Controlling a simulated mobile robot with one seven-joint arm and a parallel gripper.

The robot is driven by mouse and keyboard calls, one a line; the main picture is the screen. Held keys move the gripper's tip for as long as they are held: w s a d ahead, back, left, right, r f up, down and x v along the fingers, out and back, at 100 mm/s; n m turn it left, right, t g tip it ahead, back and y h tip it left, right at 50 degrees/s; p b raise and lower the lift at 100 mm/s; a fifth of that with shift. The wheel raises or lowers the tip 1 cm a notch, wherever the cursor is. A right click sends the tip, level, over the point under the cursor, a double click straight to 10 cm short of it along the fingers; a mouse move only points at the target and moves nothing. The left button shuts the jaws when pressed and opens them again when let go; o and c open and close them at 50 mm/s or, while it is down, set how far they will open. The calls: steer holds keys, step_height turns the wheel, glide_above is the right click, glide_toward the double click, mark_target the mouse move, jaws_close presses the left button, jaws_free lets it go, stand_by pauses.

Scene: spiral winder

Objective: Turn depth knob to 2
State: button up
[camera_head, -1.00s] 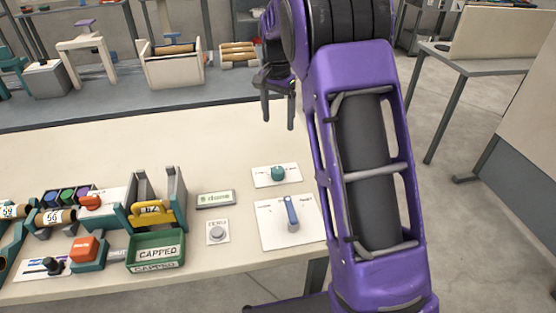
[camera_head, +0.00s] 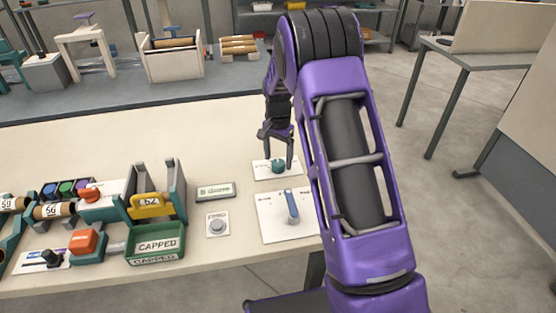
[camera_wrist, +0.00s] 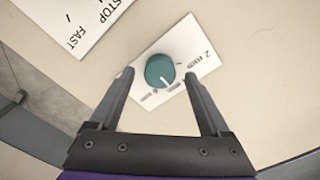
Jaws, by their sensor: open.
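The depth knob is a round teal knob (camera_head: 278,166) on a small white plate (camera_head: 262,172) on the table. In the wrist view the knob (camera_wrist: 160,71) has a white pointer line aimed toward the lower right, and a "2 mm" marking shows at the plate's upper right (camera_wrist: 205,60). The pointer is not on that marking. The lower labels are too small to read. My gripper (camera_head: 276,152) is open just above the plate. In the wrist view its fingers (camera_wrist: 160,76) stand on either side of the knob's lower part, with nothing between them gripped.
A white panel with a blue lever (camera_head: 292,206) lies in front of the knob plate; its markings "STOP" and "FAST" show in the wrist view (camera_wrist: 95,25). Left are a round button (camera_head: 218,226), a small display (camera_head: 215,191) and a green "CAPPED" bin (camera_head: 156,245).

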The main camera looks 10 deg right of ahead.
steer(key=shift+f, duration=0.55)
jaws_close()
steer(key=shift+n, duration=0.3)
steer(key=n, duration=0.5)
steer(key=shift+n, duration=0.3)
steer(key=n, duration=0.5)
steer(key=shift+n, duration=0.4)
